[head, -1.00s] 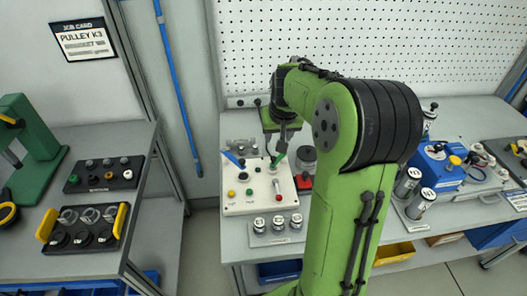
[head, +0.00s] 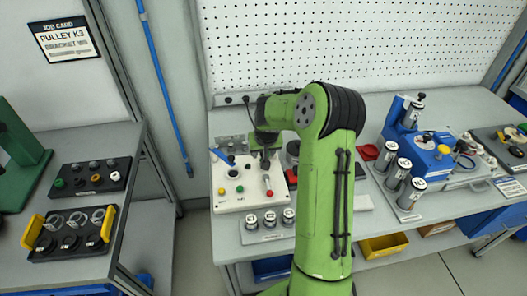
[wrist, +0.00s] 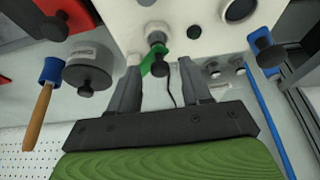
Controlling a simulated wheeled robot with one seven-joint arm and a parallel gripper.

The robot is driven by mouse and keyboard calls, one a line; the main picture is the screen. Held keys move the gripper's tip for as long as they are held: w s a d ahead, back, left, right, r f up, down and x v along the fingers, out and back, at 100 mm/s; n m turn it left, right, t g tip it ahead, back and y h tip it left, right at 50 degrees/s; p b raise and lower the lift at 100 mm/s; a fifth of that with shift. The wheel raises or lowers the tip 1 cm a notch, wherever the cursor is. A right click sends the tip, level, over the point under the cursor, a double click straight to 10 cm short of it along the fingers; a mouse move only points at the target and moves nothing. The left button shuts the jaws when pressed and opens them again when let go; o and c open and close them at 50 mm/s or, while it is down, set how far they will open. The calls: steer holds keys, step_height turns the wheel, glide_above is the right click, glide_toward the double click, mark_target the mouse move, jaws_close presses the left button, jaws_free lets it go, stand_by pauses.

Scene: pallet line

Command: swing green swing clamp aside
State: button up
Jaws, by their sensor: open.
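The green swing clamp (wrist: 156,60) sits on the white fixture box (head: 232,201). In the wrist view it is a short green arm with a black knob, beside a metal post. My gripper (wrist: 160,66) is open, with one finger on each side of the clamp. The clamp lies between the fingertips; I cannot tell whether either finger touches it. In the head view my gripper (head: 265,160) is over the right back part of the box and hides the green clamp.
A blue swing clamp (head: 222,157) is at the box's back left. A red-tipped lever (head: 269,192) stands in front of my gripper. A grey round part (wrist: 88,68) and a blue-and-wood tool (wrist: 46,88) are close by. Labelled cylinders (head: 269,219) stand in front of the box.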

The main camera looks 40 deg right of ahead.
jaws_close()
